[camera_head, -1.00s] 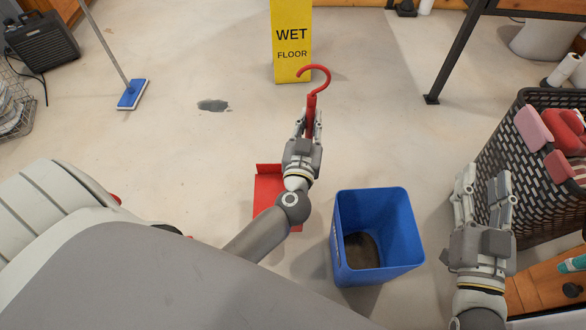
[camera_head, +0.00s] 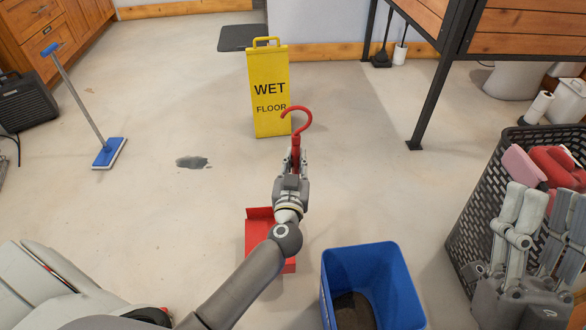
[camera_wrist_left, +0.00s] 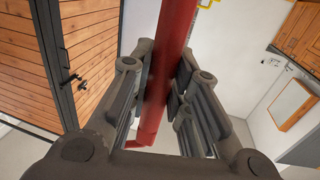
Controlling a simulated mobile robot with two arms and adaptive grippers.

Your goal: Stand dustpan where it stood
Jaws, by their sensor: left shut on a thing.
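The red dustpan has a flat pan (camera_head: 258,232) and a long handle with a hook at its top (camera_head: 304,115). My left gripper (camera_head: 295,160) is shut on the upper handle, just below the hook. The dustpan is upright, its pan low over the floor behind my left forearm. I cannot tell whether it touches the floor. In the left wrist view the red handle (camera_wrist_left: 168,60) runs between the fingers. My right gripper (camera_head: 545,225) is open and empty, in front of the dark basket at the right.
A blue bin (camera_head: 395,285) with dark contents stands right of the dustpan. A yellow wet floor sign (camera_head: 268,110) stands beyond it. A blue mop (camera_head: 108,153) and a dark floor patch (camera_head: 193,162) are left. The dark basket (camera_head: 470,235) holds several items. The middle floor is clear.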

